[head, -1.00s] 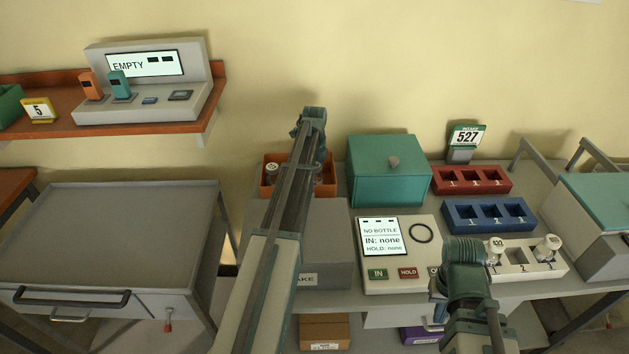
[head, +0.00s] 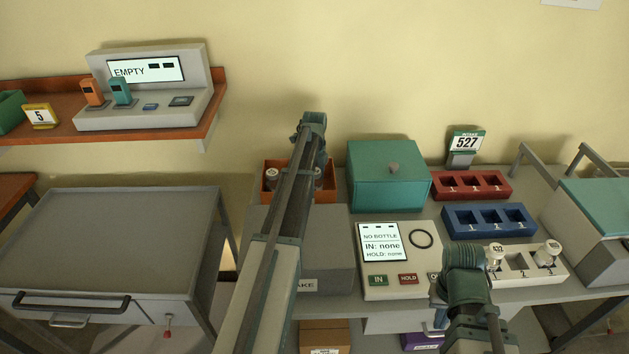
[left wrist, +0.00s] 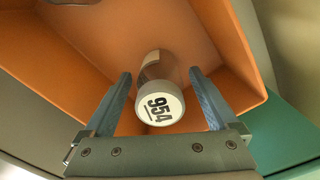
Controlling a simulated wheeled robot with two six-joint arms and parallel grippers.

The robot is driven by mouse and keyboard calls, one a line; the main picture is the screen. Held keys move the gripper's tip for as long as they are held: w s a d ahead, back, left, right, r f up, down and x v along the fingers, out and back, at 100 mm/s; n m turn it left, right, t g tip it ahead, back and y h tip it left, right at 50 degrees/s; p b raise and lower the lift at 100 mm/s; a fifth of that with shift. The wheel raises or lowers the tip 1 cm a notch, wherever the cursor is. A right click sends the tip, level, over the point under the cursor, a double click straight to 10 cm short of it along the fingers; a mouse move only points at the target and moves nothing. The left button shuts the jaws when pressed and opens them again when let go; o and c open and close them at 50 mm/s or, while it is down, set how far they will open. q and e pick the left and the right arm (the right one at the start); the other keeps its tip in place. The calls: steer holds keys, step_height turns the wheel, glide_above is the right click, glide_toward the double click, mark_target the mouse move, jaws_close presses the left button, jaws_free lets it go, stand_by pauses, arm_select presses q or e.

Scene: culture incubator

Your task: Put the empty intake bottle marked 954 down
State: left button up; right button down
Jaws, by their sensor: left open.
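The bottle marked 954 (left wrist: 160,104) stands in the orange bin (left wrist: 75,52), its white numbered cap toward the left wrist camera. My left gripper (left wrist: 160,73) is open, with one finger on each side of the bottle and a visible gap to each. In the head view my left arm reaches over the orange bin (head: 268,195) and hides its middle, and the left fingers are hidden there. My right gripper (head: 465,258) is beside the white rack, and its fingers cannot be made out.
A teal box (head: 388,175) stands right of the bin, a grey box (head: 330,250) in front. The panel (head: 380,240) reads NO BOTTLE, IN: none. Red (head: 471,185) and blue (head: 489,219) racks are empty; the white rack (head: 515,270) holds two bottles. The left cart top (head: 120,235) is clear.

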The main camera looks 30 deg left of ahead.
arm_select(q)
step_height(320, 180, up, 12)
steer(key=p, duration=1.1)
steer(key=shift+p, duration=0.35)
steer(key=s+d+n, duration=0.3)
steer(key=s+d, duration=0.1)
steer(key=d, duration=0.6)
steer(key=s+d+n, duration=0.2)
steer(key=s+d, duration=0.3)
steer(key=d, duration=0.5)
steer(key=s+d+n+y, duration=0.1)
steer(key=s+d+n, duration=0.8)
steer(key=s+d, duration=0.8)
steer(key=shift+s, duration=0.75)
